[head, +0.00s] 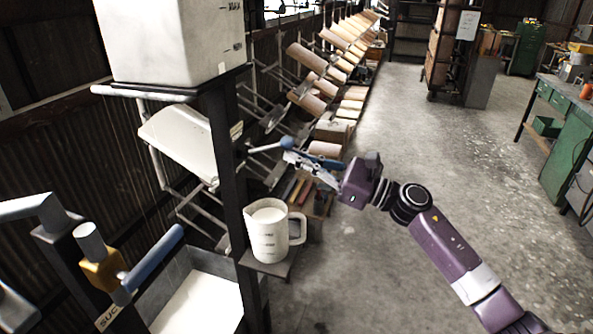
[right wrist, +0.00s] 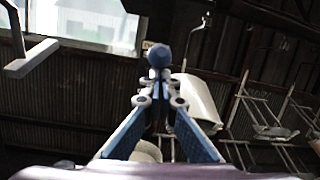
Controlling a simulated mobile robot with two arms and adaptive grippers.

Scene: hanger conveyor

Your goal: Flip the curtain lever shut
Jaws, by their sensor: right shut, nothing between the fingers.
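The curtain lever, a thin rod with a blue ball knob (head: 287,142), sticks out to the right from a black post (head: 228,165) in the head view. In the right wrist view the knob (right wrist: 159,56) appears straight ahead of the fingers, end on. My right gripper (head: 291,157) is shut and empty, its fingertips just below and beside the knob. It also shows in the right wrist view (right wrist: 160,98), fingers together. I cannot tell whether they touch the knob. My left gripper is not in view.
A jug of white liquid (head: 268,232) stands on a small shelf on the post, below my right gripper. A white tank (head: 175,40) sits above. A yellow valve with a blue handle (head: 153,258) is at lower left. Clear floor (head: 400,130) lies right.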

